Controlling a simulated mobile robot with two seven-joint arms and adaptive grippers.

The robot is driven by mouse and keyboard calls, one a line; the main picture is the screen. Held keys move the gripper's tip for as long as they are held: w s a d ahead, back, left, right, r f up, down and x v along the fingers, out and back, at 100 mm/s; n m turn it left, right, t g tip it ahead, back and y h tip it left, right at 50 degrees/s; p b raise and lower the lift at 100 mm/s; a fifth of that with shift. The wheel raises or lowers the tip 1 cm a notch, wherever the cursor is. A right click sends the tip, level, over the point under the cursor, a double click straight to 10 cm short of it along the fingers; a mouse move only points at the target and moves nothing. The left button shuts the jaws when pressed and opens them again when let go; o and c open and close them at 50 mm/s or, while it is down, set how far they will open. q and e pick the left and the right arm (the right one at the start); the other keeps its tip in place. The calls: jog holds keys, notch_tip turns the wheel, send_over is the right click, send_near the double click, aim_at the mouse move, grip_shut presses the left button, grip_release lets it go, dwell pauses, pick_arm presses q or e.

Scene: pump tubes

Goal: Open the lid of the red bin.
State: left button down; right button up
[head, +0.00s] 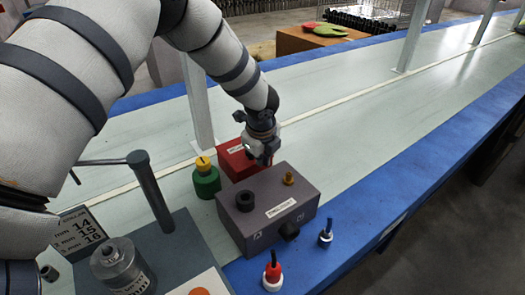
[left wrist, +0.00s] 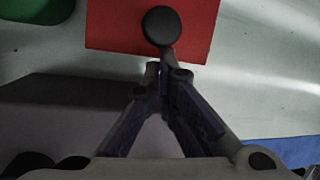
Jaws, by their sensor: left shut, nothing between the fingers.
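The red bin (head: 234,162) stands on the pale bench top behind the grey-purple box, with a small white label on it. In the left wrist view its flat red top (left wrist: 115,25) shows at the upper middle, with a round black knob (left wrist: 161,26) near its lower edge. The lid looks closed. My left gripper (head: 266,158) is shut and empty at the bin's right side. In the left wrist view its fingertips (left wrist: 163,66) lie at the knob's lower edge; I cannot tell whether they touch it. The gripper hides part of the bin. My right gripper is not in view.
The grey-purple box (head: 260,228) with knobs stands directly in front of the bin. A green container with a yellow top (head: 206,180) is to its left. A white post (head: 197,105) rises behind.

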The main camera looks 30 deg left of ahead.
pick_arm(q)
jog(key=shift+w+a+f, duration=0.1)
jog(key=shift+w+f, duration=0.05)
jog(key=shift+f, duration=0.1)
